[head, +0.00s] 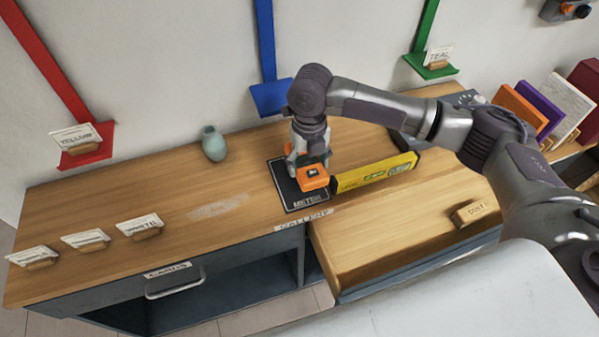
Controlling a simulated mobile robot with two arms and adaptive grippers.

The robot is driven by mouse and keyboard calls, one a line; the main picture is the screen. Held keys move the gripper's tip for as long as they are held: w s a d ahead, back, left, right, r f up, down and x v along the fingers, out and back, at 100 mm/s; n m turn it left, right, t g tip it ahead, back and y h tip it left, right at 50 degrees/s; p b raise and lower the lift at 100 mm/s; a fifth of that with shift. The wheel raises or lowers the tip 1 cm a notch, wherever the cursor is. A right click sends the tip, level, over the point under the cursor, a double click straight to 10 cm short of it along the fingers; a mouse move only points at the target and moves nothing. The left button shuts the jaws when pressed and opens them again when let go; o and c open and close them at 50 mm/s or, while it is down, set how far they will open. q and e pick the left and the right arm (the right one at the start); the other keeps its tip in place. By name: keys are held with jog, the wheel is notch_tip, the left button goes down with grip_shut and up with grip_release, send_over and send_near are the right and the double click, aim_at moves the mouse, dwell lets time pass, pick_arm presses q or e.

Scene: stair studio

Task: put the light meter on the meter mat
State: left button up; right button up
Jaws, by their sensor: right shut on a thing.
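The light meter (313,179), a small orange block with a dark patch on top, is at the meter mat (305,205). The mat is black with a pale border and the word METER at its front edge. My right gripper (307,163) points down over the mat and is shut on the light meter. The arm and gripper hide part of the mat. I cannot tell whether the meter's underside touches the mat. My left gripper is not in view.
A yellow level (375,174) lies close to the right of the meter. A teal vase (214,143) stands to the left. Card holders (87,241) line the bench's left front. A lower wooden surface (400,225) with another holder (475,212) lies front right. The bench's left middle is clear.

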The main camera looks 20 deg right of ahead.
aim_at(300, 163)
jog(key=shift+w+a+f, duration=0.5)
jog(key=shift+a+f, duration=0.25)
jog(key=shift+a, duration=0.15)
jog(key=shift+f+p, duration=0.3)
jog(key=shift+f, duration=1.55)
jog(key=shift+f, duration=0.2)
jog(key=o, duration=1.2)
jog(key=shift+d, duration=0.1)
jog(key=shift+r, duration=0.15)
notch_tip(300, 163, up, 12)
jog(key=shift+r+b, duration=0.1)
jog(key=shift+b, duration=0.45)
